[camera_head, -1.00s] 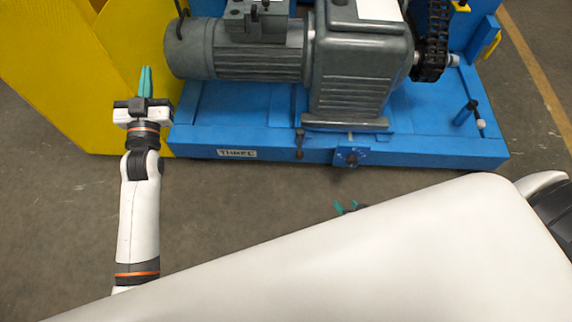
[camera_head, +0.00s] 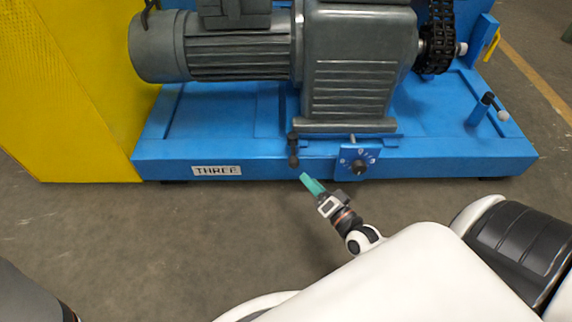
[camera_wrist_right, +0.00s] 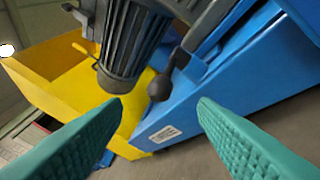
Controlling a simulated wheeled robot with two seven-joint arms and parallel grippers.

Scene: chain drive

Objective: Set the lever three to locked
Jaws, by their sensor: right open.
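The label reading THREE (camera_head: 217,170) is on the front of the blue base. To its right, in the head view, the dark lever (camera_head: 293,152) with a round knob stands roughly upright against the base front. In the right wrist view the lever (camera_wrist_right: 182,66) slants, with its ball knob down, beyond and between the fingers. My right gripper (camera_head: 307,180) is just below and right of the lever knob in the head view. Its teal fingers (camera_wrist_right: 160,105) are apart in the wrist view, with nothing between them. My left gripper is not in view.
A blue plate with a dial (camera_head: 358,162) is just right of the lever. The grey motor (camera_head: 215,45) and gearbox (camera_head: 352,75) sit above the base. A yellow panel (camera_head: 70,100) stands at left. The chain (camera_head: 437,35) is at upper right. Grey floor lies in front.

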